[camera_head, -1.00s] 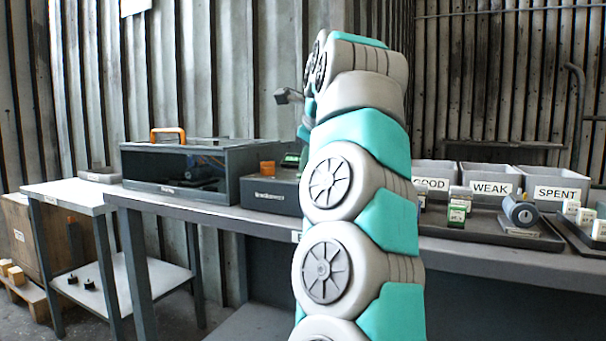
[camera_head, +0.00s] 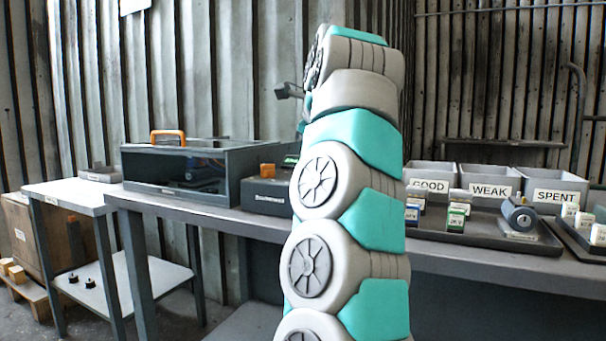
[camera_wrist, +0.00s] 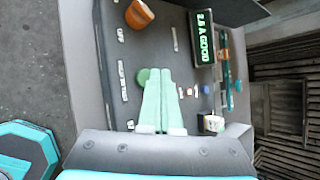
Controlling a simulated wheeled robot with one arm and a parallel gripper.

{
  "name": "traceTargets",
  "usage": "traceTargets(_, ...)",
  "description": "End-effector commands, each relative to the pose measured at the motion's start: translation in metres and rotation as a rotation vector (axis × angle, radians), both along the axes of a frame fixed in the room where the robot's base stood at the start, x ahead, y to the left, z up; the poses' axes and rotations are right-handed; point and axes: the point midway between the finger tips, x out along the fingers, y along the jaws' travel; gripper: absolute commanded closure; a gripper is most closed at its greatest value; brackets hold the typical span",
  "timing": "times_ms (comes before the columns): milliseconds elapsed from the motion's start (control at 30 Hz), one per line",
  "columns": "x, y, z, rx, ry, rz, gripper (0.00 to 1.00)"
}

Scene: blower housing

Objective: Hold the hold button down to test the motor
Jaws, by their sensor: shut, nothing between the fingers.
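In the wrist view my gripper (camera_wrist: 160,72) is shut and empty. Its pale green fingers reach down onto the top of a dark test box, with the tips at a green round button (camera_wrist: 143,76), which they partly hide. Whether the button is pressed in cannot be told. A display (camera_wrist: 203,37) on the box is lit with green text reading "2.5 A GOOD". An orange knob (camera_wrist: 139,14) stands at the upper left of the panel. In the head view the test box (camera_head: 262,196) is on the bench, partly behind my arm, and my gripper is hidden.
A grey housing (camera_head: 225,188) with an orange handle (camera_head: 168,136) stands left of the test box. To the right are GOOD, WEAK (camera_head: 490,190) and SPENT bins, a tray with a cylindrical unit (camera_head: 519,214), and small boxed parts. A lower side table (camera_head: 70,194) stands at left.

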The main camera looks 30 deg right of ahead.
Motion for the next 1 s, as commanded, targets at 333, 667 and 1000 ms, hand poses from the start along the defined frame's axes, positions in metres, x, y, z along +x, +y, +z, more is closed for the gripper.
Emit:
traceTargets(333,0.000,0.000,0.008,0.000,0.001,-0.001,1.00)
traceTargets(667,0.001,0.000,0.040,-0.002,0.000,-0.002,1.00)
traceTargets(1000,0.000,0.000,0.050,-0.001,-0.001,-0.001,1.00)
